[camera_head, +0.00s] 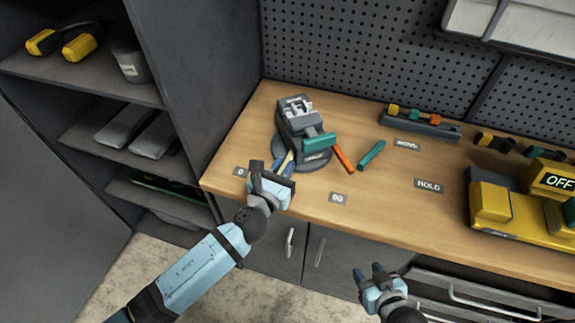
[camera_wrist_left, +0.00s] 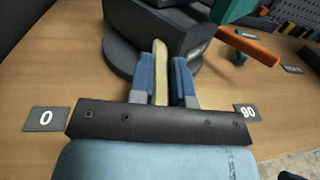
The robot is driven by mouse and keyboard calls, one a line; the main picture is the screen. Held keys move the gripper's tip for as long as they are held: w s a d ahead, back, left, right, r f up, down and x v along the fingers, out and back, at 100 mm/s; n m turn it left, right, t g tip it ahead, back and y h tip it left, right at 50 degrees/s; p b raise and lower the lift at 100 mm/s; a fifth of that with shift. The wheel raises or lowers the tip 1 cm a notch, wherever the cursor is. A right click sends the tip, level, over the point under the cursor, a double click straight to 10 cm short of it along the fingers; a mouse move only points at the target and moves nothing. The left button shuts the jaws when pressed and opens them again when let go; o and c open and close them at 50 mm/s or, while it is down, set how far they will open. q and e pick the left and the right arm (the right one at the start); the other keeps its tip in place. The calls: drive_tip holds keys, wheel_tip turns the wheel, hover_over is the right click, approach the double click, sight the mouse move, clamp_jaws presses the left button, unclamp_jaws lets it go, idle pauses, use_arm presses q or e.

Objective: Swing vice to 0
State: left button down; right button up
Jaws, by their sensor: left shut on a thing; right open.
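The grey vice (camera_head: 297,118) with a teal part at its front stands on a round dark base (camera_head: 313,163) at the bench's left. A cream-coloured lever (camera_wrist_left: 160,72) sticks out from the base toward the front edge. My left gripper (camera_head: 283,165) is shut on this lever, its blue fingers on either side of it in the left wrist view (camera_wrist_left: 163,85). The "0" label (camera_head: 240,172) lies left of the lever and the "90" label (camera_head: 338,198) lies right; the lever points between them. My right gripper (camera_head: 369,276) is open and empty, in front of the bench.
A "HOLD" label (camera_head: 429,186) and a yellow device reading "OFF" (camera_head: 520,215) are farther right. Grey shelves (camera_head: 110,80) stand at the left. The bench front around "90" is clear.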

use_arm(q)
drive_tip(key=shift+w+a+r+m+g+h, duration=0.1)
drive_tip(key=shift+w+a+m+g+h, duration=0.25)
drive_tip(key=shift+a+m+h, duration=0.3)
drive_tip(key=shift+w+a+m+g+h, duration=0.35)
drive_tip(key=shift+a+m+g+h, duration=0.25)
drive_tip(key=shift+h, duration=0.35)
drive_tip(key=shift+w+a+m+g+h+b, duration=0.4)
drive_tip(key=shift+m+g+h, duration=0.3)
drive_tip(key=shift+h, duration=0.2)
drive_tip(key=shift+w+a+m+g+h+b, duration=0.5)
drive_tip(key=shift+w+m+g+h+b, duration=0.25)
drive_tip(key=shift+g, duration=0.3)
drive_tip(key=shift+w+a+m+g+h+b, duration=0.2)
drive_tip(key=shift+m+g+h+b, duration=0.1)
drive_tip(key=shift+h+b, duration=0.1)
drive_tip(key=c, duration=1.1)
unclamp_jaws()
